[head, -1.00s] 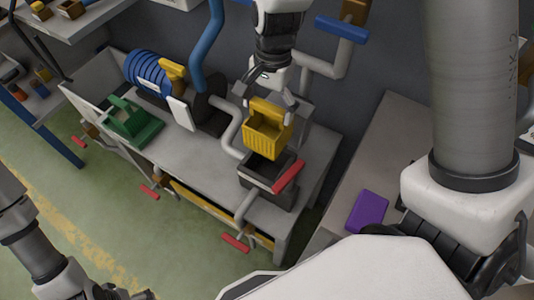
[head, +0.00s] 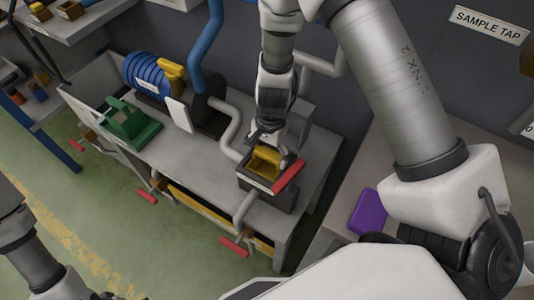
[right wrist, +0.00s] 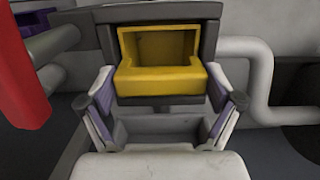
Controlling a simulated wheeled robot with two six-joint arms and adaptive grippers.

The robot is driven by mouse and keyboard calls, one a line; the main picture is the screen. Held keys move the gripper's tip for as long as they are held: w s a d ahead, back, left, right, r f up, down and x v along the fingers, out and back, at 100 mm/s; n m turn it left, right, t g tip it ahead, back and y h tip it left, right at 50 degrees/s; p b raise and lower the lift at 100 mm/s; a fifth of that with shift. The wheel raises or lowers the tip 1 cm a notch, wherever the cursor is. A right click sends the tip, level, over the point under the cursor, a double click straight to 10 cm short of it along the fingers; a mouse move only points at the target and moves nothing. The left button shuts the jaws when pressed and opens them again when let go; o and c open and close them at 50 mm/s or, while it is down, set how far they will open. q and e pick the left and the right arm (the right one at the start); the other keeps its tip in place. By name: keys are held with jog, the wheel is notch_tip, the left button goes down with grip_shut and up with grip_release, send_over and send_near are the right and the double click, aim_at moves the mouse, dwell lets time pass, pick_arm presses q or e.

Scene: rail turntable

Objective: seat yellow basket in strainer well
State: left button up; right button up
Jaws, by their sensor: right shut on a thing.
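The yellow basket (head: 266,158) is inside the mouth of the dark grey strainer well (head: 266,198). In the right wrist view the basket (right wrist: 158,80) is upright and looks empty, and the well's dark rim (right wrist: 160,13) frames it. I cannot tell whether it rests on the bottom. My right gripper (head: 270,150) reaches down from above. Its fingers stand at either side of the basket, shut on it; in the right wrist view the gripper (right wrist: 162,100) shows purple pads. My left gripper (head: 118,294) is cut off at the bottom left, away from the basket.
A red handle (head: 289,177) is close to the well's right side. A grey pipe (head: 230,135) bends in at its left. A blue ribbed drum (head: 146,74) and a green holder (head: 131,124) stand further left on the bench. A purple block (head: 367,211) lies on the right-hand surface.

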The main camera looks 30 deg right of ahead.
jog(key=shift+s, duration=0.1)
jog(key=shift+f, duration=0.1)
jog(key=o, duration=1.5)
jog(key=shift+r, duration=0.6)
jog(key=r, duration=0.3)
jog(key=r+p, duration=0.1)
jog(key=r, duration=0.3)
jog(key=d+r+p, duration=0.1)
jog(key=r, duration=0.3)
jog(key=shift+w+d+r, duration=0.1)
jog(key=shift+w, duration=0.25)
